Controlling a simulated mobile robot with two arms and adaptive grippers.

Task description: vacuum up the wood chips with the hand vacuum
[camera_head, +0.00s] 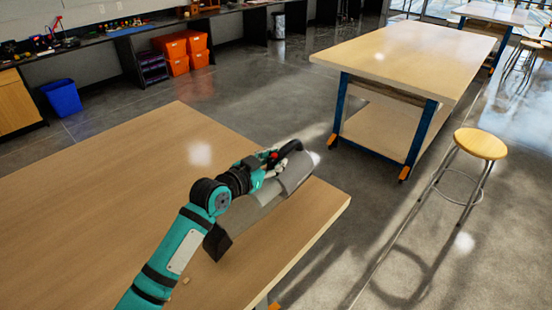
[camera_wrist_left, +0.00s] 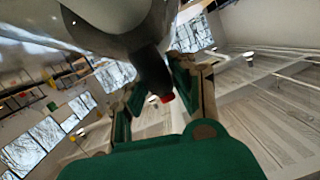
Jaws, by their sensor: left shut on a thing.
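My left gripper (camera_head: 274,162) is shut on the dark handle of the hand vacuum (camera_head: 292,176), above the right end of the near wooden table (camera_head: 85,200). The vacuum has a grey body and a dark nozzle that points down and toward me, low over the tabletop. I cannot tell if the nozzle touches the wood. One small wood chip (camera_head: 186,281) lies on the table near the front, left of the nozzle. In the left wrist view the fingers (camera_wrist_left: 160,95) are around the vacuum's handle, which has a red button, and the vacuum body (camera_wrist_left: 115,18) shows above. My right gripper is out of view.
The near table's right edge lies close beyond the vacuum. A second worktable (camera_head: 410,55) and a round stool (camera_head: 480,144) stand beyond it. Orange bins (camera_head: 172,48) and a blue bin (camera_head: 63,98) are by the back counter. The left tabletop looks clear.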

